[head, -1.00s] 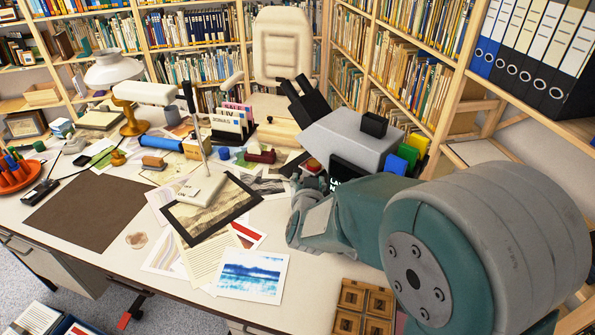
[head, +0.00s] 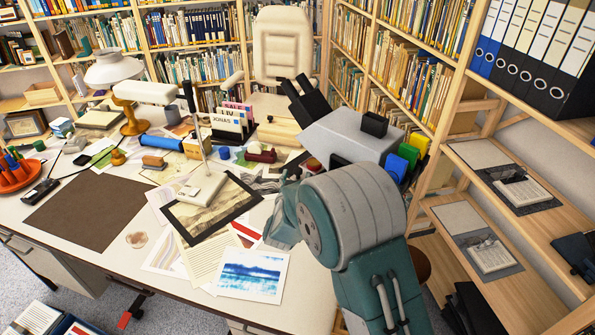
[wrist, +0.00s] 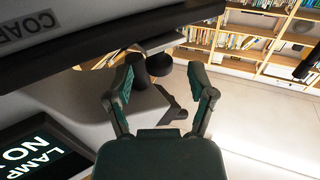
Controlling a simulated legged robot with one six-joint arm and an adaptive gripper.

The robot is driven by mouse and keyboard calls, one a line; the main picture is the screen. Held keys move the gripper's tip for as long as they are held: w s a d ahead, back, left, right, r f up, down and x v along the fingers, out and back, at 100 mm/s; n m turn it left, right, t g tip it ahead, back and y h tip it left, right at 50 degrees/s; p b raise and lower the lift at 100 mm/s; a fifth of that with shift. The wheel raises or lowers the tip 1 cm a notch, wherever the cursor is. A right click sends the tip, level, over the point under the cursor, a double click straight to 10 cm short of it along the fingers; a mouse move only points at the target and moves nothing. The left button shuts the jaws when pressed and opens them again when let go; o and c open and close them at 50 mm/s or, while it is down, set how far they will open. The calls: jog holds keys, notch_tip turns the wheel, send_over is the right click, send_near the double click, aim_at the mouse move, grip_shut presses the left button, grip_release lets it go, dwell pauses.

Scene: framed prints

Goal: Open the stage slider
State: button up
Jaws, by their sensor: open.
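A grey boxy instrument with black eyepiece tubes (head: 352,137) stands at the right end of the desk, partly hidden by my arm. In the wrist view its dark underside and edge (wrist: 90,45) cross the upper left, with lettering starting "COAR". A small grey plate (wrist: 162,41) juts out beyond dark round knobs (wrist: 160,66). I cannot tell which part is the stage slider. My gripper (wrist: 158,86) is open, its two fingers apart and pointing toward the knobs, with nothing visibly held. In the head view my gripper is mostly hidden by my arm.
A dark display reading "LAMP NO" (wrist: 38,152) is at lower left of the wrist view. Prints and papers (head: 250,275) cover the desk left of my arm. A dark mat (head: 88,210) lies farther left. Shelves (head: 500,215) stand close on the right.

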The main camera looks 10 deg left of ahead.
jog(key=shift+w, duration=1.15)
jog(key=shift+c, duration=0.4)
grip_shut()
jog(key=s+a, duration=0.6)
jog(key=s, duration=0.4)
jog(key=shift+s+a, duration=0.25)
jog(key=shift+a, duration=0.15)
jog(key=shift+r, duration=0.1)
jog(key=shift+o, duration=0.4)
grip_release()
